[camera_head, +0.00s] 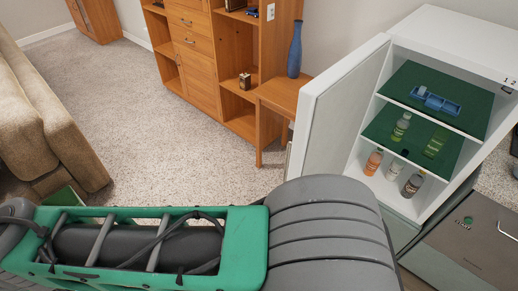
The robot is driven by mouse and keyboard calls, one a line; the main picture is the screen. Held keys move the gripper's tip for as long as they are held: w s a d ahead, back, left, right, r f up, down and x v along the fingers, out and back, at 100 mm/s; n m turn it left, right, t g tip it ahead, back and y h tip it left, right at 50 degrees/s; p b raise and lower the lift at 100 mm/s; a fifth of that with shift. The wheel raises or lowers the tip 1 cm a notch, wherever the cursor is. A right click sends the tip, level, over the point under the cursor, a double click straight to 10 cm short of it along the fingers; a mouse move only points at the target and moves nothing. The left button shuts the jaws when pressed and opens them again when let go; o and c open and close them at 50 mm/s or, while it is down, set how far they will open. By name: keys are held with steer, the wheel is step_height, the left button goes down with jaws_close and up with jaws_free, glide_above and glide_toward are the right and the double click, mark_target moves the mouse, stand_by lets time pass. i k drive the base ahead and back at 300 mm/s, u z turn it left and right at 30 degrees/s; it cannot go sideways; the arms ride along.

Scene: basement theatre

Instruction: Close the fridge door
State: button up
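A white fridge (451,27) stands at the right with its door (335,125) swung open toward the left. The open inside shows green shelves (475,92) with several bottles and a blue tray. My arm, in green and dark grey, crosses the bottom of the view in front of the fridge and hides the lower edge of the door. My gripper is not in view, so I cannot tell whether it touches the door.
A wooden cabinet (196,65) and a small wooden table with a blue vase (295,50) stand behind the door. A beige sofa (40,125) is at the left. A brown box-like appliance (475,240) is at the lower right. Carpet (150,130) is clear between sofa and cabinet.

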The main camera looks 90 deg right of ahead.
mark_target(332, 107)
steer(key=i, duration=0.8)
steer(key=z, duration=4.2)
steer(key=k, duration=0.4)
steer(key=u, duration=1.5)
steer(key=i, duration=0.9)
steer(key=z, duration=0.1)
